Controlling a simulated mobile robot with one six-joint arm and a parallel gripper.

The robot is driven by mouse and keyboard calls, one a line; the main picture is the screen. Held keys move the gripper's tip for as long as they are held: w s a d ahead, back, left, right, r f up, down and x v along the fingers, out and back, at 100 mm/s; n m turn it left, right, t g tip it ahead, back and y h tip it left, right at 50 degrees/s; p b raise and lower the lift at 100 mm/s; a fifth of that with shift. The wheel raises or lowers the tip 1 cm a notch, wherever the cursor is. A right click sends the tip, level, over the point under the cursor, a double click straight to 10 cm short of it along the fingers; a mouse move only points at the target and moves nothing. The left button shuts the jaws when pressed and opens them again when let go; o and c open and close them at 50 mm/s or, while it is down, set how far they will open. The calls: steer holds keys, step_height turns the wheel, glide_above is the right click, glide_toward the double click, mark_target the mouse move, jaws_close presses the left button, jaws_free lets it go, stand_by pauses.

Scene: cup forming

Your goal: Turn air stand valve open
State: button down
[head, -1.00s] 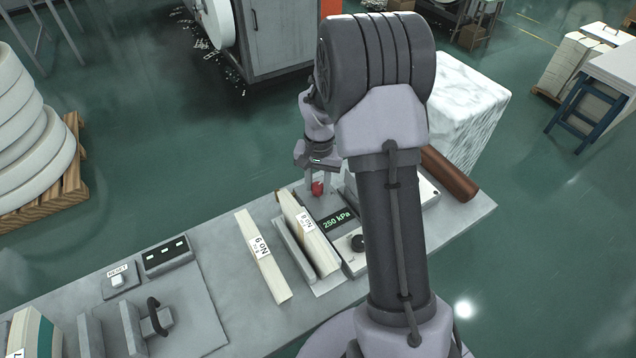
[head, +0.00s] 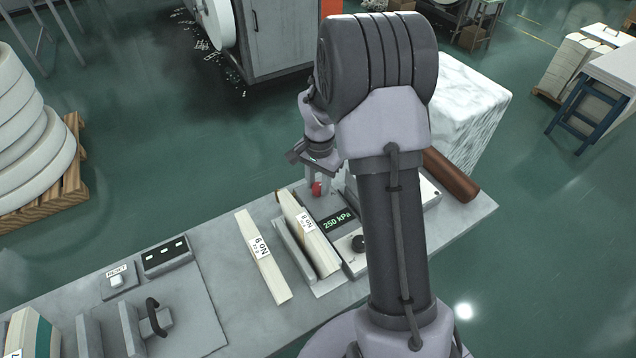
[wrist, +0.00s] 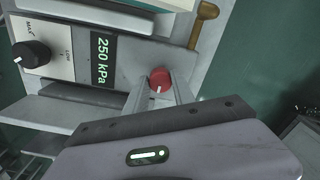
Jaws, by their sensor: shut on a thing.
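The air stand valve is a small red round knob with a white line. In the wrist view the red knob (wrist: 160,80) sits between the tips of my gripper (wrist: 158,92), which is shut on it. The white line points down toward the gripper body. In the head view the red knob (head: 317,189) shows at the tips of my gripper (head: 318,184), partly hidden by the fingers. The air stand's display (wrist: 104,60) reads 250 kPa; it also shows in the head view (head: 338,222).
A black dial (wrist: 31,54) marked MAX and LOW sits beside the display. A stack labelled No 8 (head: 310,235) stands in a holder next to the stand, with a No 9 stack (head: 263,258) to its left. A brown cylinder (head: 451,175) lies at the table's right.

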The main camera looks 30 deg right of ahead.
mark_target(319, 187)
steer(key=c, duration=1.1)
jaws_free()
steer(key=shift+o, duration=0.2)
step_height(319, 187, up, 17)
steer(key=p, duration=0.6)
steer(key=shift+s+r+p, duration=0.2)
steer(key=shift+p, duration=0.1)
steer(key=shift+d, duration=0.1)
